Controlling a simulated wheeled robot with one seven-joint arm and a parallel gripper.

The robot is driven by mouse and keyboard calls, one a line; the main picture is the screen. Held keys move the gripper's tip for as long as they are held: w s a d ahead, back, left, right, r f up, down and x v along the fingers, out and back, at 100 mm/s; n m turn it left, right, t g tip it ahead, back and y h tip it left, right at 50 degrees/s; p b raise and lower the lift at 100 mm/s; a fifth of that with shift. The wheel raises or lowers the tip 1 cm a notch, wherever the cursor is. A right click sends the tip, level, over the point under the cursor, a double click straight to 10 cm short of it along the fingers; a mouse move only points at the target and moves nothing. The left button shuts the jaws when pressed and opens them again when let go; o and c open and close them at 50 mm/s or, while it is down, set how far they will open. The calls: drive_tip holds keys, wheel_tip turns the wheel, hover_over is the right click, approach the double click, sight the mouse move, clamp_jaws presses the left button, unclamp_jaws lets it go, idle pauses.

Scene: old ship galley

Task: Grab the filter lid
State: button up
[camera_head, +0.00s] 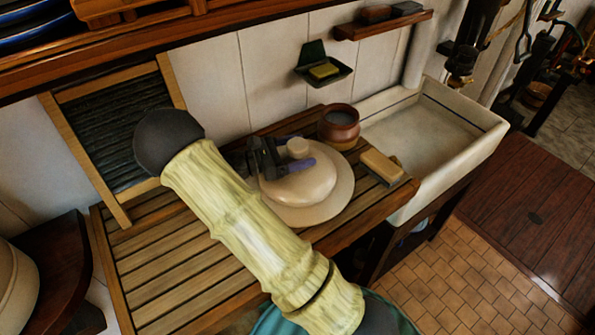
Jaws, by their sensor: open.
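The filter lid (303,184) is a cream, round, domed lid with a small knob on top. It lies on a wide, pale round plate (343,198) on the slatted wooden drainboard. My arm hides the left part of the plate and some of the lid's left edge.
A brown crock (339,124) stands just behind the lid. A scrubbing brush (382,166) lies to its right, near the stone sink (447,125). A washboard (104,112) leans on the tiled wall. The left slats (160,268) are clear.

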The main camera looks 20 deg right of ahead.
clamp_jaws()
drive_tip(key=shift+r, duration=0.1)
idle(0.3)
wheel_tip(320, 180, up, 18)
drive_tip(key=b, duration=0.2)
idle(0.4)
